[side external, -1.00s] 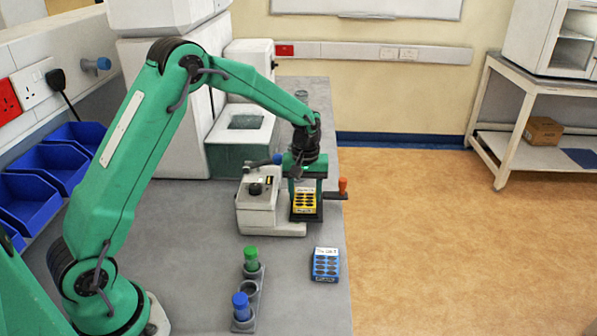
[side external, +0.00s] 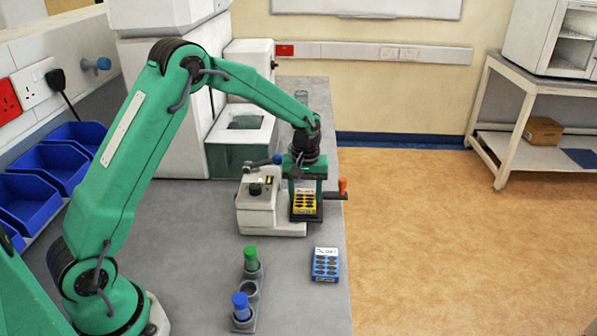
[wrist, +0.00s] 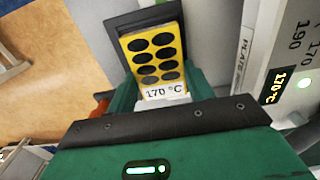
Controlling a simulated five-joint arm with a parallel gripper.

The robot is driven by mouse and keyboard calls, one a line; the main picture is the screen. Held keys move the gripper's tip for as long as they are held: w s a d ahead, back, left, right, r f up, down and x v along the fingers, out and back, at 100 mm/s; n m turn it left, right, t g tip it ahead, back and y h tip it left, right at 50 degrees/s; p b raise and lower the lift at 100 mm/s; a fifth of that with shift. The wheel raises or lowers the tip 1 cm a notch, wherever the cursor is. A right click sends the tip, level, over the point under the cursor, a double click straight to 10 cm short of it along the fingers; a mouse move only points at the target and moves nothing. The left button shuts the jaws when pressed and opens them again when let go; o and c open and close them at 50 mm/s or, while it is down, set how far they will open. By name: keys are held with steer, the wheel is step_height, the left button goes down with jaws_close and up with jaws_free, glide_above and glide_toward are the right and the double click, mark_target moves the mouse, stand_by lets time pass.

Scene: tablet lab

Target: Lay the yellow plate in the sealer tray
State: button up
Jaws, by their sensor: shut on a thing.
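The yellow plate (side external: 304,201) has dark oval wells and lies at the right end of the sealer (side external: 258,208). In the wrist view the yellow plate (wrist: 153,52) shows a white label reading 170 °C. A dark tray (wrist: 112,27) frames the plate there; I cannot tell whether the plate rests on it or is just above. My gripper (side external: 305,186) points down over the plate and is shut on it. The sealer display (wrist: 278,85) reads 170 °C, beside a lit green lamp.
A blue plate (side external: 325,265) lies on the bench in front. A rack (side external: 248,292) with a green-capped and a blue-capped tube stands to its left. The bench's right edge is close.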

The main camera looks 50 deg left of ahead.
stand_by(0.3)
steer(key=o, duration=1.4)
steer(key=shift+r, duration=0.15)
steer(key=shift+r, duration=4.1)
steer(key=shift+r, duration=0.1)
